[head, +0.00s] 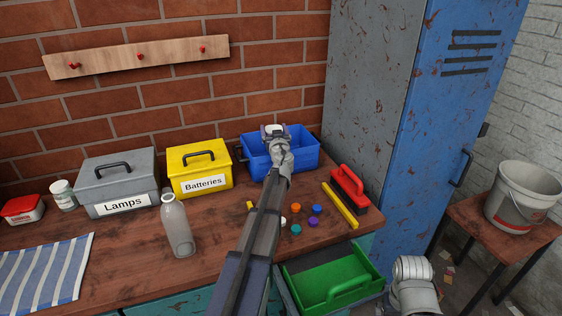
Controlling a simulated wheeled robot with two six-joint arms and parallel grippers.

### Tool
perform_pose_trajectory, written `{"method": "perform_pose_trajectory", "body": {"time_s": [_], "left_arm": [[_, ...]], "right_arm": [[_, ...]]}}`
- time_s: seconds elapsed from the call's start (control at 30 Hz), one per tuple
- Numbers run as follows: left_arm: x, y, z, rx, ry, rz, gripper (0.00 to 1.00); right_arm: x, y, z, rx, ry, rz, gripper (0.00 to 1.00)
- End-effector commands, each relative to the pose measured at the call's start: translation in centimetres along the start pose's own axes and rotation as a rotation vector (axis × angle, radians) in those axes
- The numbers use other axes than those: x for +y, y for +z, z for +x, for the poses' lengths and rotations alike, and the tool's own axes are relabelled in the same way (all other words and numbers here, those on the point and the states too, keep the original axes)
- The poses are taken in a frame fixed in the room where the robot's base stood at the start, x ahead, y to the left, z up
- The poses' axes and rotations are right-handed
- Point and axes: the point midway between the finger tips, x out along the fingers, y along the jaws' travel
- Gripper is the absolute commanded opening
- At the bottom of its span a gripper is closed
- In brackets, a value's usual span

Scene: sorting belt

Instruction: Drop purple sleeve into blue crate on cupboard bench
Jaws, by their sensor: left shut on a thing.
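The blue crate (309,160) stands at the back of the wooden bench, right of the yellow box. My left arm reaches up the middle of the head view, and my left gripper (274,131) is over the crate, in front of its back wall. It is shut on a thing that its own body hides. The crate's inside is partly covered by my wrist. My right gripper does not show.
A yellow Batteries box (200,173) and grey Lamps box (118,182) stand left of the crate. A glass bottle (177,228), several coloured caps (297,229), a red brush (349,187) and a yellow stick (340,206) are nearby. A green crate (330,283) sits lower, at the front.

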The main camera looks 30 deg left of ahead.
Motion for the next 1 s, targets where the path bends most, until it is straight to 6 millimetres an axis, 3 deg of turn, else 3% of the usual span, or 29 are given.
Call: {"method": "perform_pose_trajectory", "body": {"time_s": [0.1, 0.37, 0.4, 0.5, 0.83, 1.0], "left_arm": [[0.0, 1.2, 0.0, 0.0, 0.0, 0.0, 0.36], [0.0, 1.1, 0.0, 0.0, 0.0, 0.0, 0.36], [0.0, 1.1, 0.0, 0.0, 0.0, 0.0, 0.87], [0.0, 1.1, 0.0, 0.0, 0.0, 0.0, 0.98], [0.0, 1.1, -0.3, 0.0, 0.0, 0.0, 1.0], [0.0, 1.1, -1.8, 0.0, 0.0, 0.0, 1.0]], "right_arm": [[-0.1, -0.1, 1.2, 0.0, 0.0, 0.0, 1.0], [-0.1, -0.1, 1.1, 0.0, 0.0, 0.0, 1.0], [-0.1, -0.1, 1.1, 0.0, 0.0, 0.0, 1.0], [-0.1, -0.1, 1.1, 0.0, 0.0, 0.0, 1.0], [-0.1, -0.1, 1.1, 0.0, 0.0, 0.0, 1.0], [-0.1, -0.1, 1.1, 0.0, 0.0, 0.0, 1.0]]}}
